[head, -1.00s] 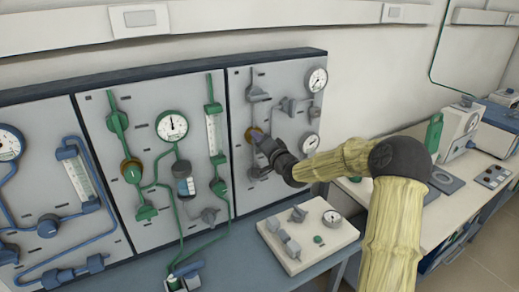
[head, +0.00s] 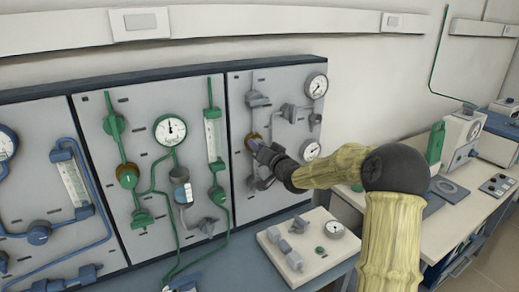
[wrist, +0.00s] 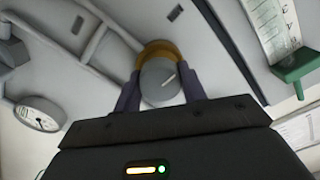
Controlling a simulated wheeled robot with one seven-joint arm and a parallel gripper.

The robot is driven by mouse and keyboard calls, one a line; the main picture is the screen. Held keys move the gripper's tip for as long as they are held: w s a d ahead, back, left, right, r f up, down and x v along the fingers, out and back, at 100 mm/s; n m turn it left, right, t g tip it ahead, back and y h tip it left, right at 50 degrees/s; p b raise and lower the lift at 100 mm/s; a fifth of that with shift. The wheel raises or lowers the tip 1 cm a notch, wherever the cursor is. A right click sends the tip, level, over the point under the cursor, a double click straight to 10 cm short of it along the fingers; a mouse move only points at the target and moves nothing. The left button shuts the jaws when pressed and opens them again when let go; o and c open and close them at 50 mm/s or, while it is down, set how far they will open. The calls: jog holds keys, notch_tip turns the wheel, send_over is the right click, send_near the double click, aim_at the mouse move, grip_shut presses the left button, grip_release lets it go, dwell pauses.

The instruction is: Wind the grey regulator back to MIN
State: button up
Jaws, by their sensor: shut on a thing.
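In the head view my gripper (head: 258,150) reaches the right-hand panel (head: 240,100), and the regulator's brass collar (head: 251,138) shows just beyond the fingers. The MIN mark cannot be read in either view.
Two gauges (head: 316,86) (head: 311,150) and grey pipework share the right-hand panel. A green-piped panel (head: 150,100) stands to the left. A cream block with fittings (head: 305,262) lies on the bench below my arm.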

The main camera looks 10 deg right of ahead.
jog(key=shift+f, duration=0.25)
jog(key=o, duration=1)
jog(key=shift+r, duration=0.15)
jog(key=shift+s, duration=0.15)
